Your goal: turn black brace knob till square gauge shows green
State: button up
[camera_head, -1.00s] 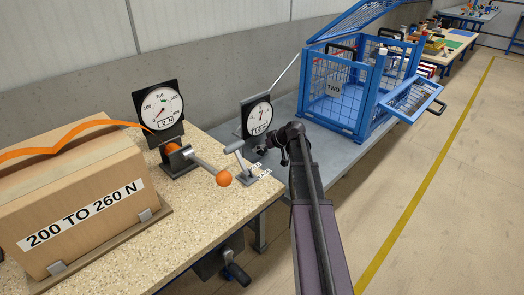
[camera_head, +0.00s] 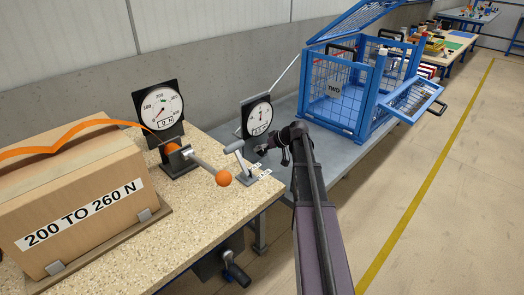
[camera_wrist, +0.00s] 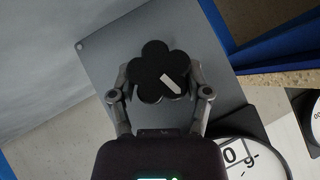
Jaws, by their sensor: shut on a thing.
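The black brace knob (camera_wrist: 150,62), lobed with a white mark, shows in the wrist view in front of a grey plate. My gripper (camera_wrist: 160,88) has a finger on each side of the knob and is shut on it. In the head view my gripper (camera_head: 264,149) is at the grey table, just in front of a round white dial gauge (camera_head: 258,116) on a dark plate. I take this as the square gauge; its colour state is too small to read. A round dial also shows at the lower right of the wrist view (camera_wrist: 252,158), partly cut off.
A second gauge (camera_head: 162,106) reading 0 N stands on the speckled bench, with an orange-knobbed lever (camera_head: 223,178) beside it. A cardboard box (camera_head: 80,200) labelled 200 TO 260 N is at left. A blue wire cage (camera_head: 335,98) stands behind my arm. The floor at right is clear.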

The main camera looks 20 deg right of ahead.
jog(key=o, duration=1.2)
jog(key=shift+a+h, duration=0.1)
jog(key=shift+h, duration=0.2)
